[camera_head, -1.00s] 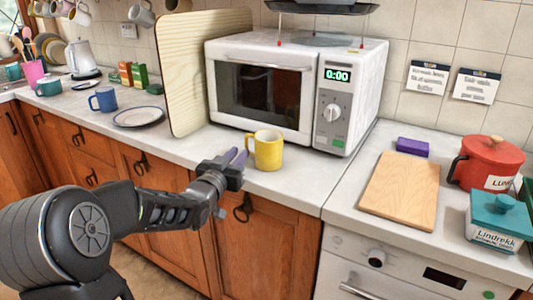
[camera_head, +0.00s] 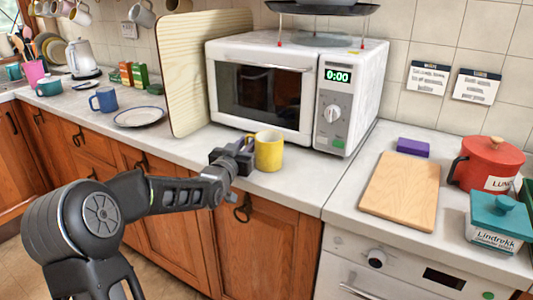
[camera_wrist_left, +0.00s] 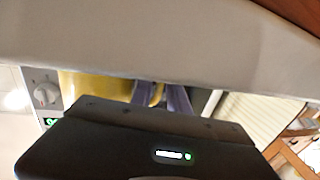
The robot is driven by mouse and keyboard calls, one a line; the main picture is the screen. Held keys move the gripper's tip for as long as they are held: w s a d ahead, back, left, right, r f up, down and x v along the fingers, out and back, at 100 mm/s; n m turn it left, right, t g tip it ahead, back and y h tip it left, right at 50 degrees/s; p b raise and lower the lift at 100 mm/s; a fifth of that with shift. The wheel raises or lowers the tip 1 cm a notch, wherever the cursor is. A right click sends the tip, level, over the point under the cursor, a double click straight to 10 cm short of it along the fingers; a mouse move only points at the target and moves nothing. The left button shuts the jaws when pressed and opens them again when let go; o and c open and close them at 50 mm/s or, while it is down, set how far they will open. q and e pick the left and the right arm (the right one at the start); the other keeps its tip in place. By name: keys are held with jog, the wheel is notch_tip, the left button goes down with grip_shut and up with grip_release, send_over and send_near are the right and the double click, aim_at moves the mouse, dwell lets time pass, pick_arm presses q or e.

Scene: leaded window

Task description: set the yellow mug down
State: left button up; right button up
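The yellow mug (camera_head: 269,151) stands upright on the counter in front of the microwave, its handle facing left. My left gripper (camera_head: 246,149) is at the mug's handle side, low over the counter's front edge. In the left wrist view its two purple fingers (camera_wrist_left: 162,97) point at the mug (camera_wrist_left: 95,86). A yellow piece of the handle shows between them. Whether the fingers press on the handle or stand loose around it cannot be made out. The gripper's dark body hides part of the mug there. My right gripper is not in view.
The microwave (camera_head: 262,92) stands close behind the mug, with a tall wooden board (camera_head: 190,75) at its left. A plate (camera_head: 139,117) and a blue mug (camera_head: 104,100) are farther left. A cutting board (camera_head: 400,190) lies right. Counter right of the mug is clear.

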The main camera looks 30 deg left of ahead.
pick_arm(q)
jog(key=shift+c, duration=0.4)
grip_shut()
dwell(1.3)
